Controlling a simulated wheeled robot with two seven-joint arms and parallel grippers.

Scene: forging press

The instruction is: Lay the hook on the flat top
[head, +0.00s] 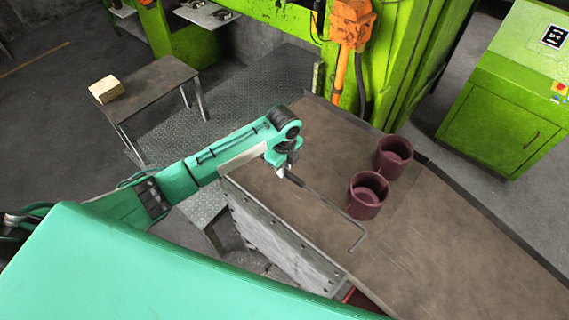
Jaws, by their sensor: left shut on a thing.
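The hook (331,208) is a thin dark rod with a bent end, in the middle of the head view. My left gripper (284,171) is shut on its straight end, over the left edge of the brown flat top (440,250). The rod points down and right, and its bent end shows over the flat top near the front edge. I cannot tell whether the rod touches the surface. My right gripper is not in view.
Two dark red cups (367,194) (394,156) stand on the flat top, just right of the hook. A small table (152,92) with a pale block (106,89) stands at the left. A green press frame and a green cabinet (505,100) stand behind. The flat top's right part is clear.

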